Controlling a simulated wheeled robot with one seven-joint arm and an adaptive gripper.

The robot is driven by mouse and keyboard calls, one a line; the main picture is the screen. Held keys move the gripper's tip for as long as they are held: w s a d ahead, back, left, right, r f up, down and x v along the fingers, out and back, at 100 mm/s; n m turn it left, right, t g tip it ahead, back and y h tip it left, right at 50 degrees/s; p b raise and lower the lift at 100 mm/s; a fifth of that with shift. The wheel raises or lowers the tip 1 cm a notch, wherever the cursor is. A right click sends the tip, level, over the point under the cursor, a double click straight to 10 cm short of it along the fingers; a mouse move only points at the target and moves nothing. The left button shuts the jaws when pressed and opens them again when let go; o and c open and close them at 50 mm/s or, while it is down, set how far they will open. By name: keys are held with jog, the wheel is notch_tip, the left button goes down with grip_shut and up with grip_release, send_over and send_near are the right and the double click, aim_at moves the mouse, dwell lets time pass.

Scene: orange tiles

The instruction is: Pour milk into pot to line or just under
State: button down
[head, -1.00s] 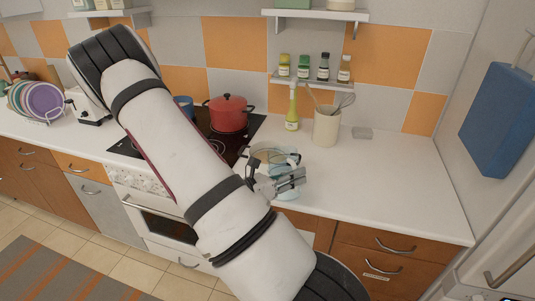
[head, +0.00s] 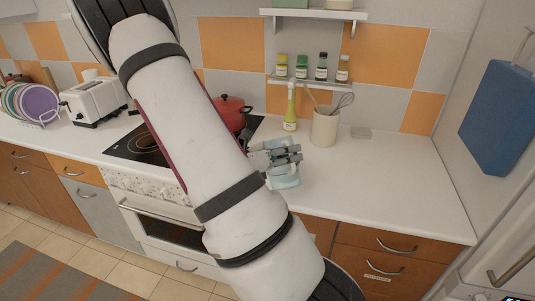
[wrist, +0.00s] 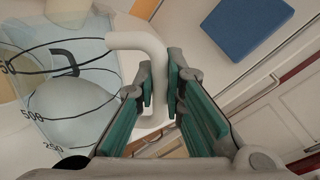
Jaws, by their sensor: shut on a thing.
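A clear measuring jug with black level marks (wrist: 78,105) fills the left of the wrist view. Its pale handle (wrist: 150,52) passes between the fingers of my gripper (wrist: 160,88), which is shut on it. In the head view, my gripper (head: 280,156) and the pale blue jug (head: 285,179) are over the counter, right of the stove. A pale mass shows inside the jug; I cannot tell its exact level. A red pot (head: 233,110) stands on the stove, partly hidden behind my arm.
A yellow-green bottle (head: 290,110) and a utensil crock (head: 324,126) stand behind the jug. Spice jars line a small shelf (head: 310,83). The counter (head: 390,185) to the right is clear. A blue board (head: 500,120) hangs on the right.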

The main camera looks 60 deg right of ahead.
aim_at(284, 141)
jog(key=shift+w+d+r+n+b, duration=0.5)
jog(key=shift+w+r+n, duration=0.15)
jog(key=shift+r+n, duration=0.1)
jog(key=shift+w+d+r+n+y+b, duration=0.15)
jog(key=shift+w+d+n+y+b, duration=0.1)
jog(key=shift+w+d+n+b, duration=0.25)
jog(key=shift+w+d+r+n+y+b, duration=0.15)
jog(key=shift+w+n+y+b, duration=0.15)
jog(key=shift+n+b, duration=0.3)
jog(key=shift+g, duration=0.4)
jog(key=shift+w+d+n, duration=0.15)
jog(key=shift+n, duration=0.2)
